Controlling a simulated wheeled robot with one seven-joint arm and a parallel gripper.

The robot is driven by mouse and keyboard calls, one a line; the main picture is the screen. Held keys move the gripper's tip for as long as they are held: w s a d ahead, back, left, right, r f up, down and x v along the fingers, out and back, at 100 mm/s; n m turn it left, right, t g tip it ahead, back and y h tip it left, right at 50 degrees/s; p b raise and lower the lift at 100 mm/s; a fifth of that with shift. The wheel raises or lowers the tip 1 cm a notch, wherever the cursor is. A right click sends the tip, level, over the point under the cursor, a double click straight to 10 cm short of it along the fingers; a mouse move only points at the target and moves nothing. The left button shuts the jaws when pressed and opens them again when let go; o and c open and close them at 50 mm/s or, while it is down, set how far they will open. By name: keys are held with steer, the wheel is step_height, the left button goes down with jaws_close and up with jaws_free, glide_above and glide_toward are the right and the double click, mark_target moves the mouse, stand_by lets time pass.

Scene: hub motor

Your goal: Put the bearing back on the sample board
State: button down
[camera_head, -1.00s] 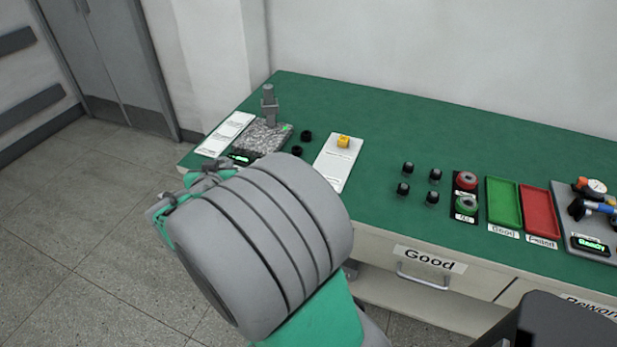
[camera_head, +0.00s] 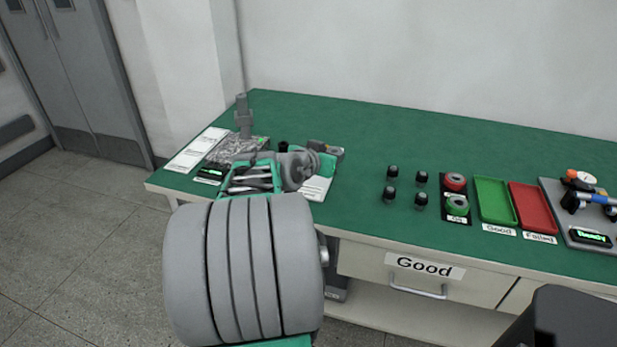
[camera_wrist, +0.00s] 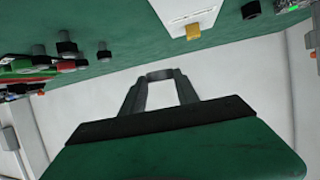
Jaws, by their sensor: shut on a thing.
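My gripper (camera_wrist: 160,84) is shut on a small grey ring, which looks like the bearing (camera_wrist: 160,74), held between the fingertips in the wrist view. In the head view my gripper (camera_head: 326,153) is over the left part of the green table; the bearing cannot be made out there. The white board, probably the sample board (camera_head: 317,190), lies under my gripper and is partly hidden by it. In the wrist view the white board (camera_wrist: 180,12) bears a yellow block (camera_wrist: 193,32) at one end. The bearing appears apart from the board and above the table.
A grey stand (camera_head: 243,118) on a speckled base is at the table's left, beside white sheets (camera_head: 195,150). Several black knobs (camera_head: 392,172), red and green buttons (camera_head: 456,182), a green tray (camera_head: 495,200) and a red tray (camera_head: 533,212) lie right. Table is clear behind.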

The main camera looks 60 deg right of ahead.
glide_above(308, 181)
step_height(308, 181, down, 7)
steer(key=shift+r+b, duration=0.15)
steer(key=shift+b, duration=0.2)
steer(key=shift+f, duration=1.75)
steer(key=c, duration=0.9)
jaws_free()
steer(key=shift+b, duration=0.3)
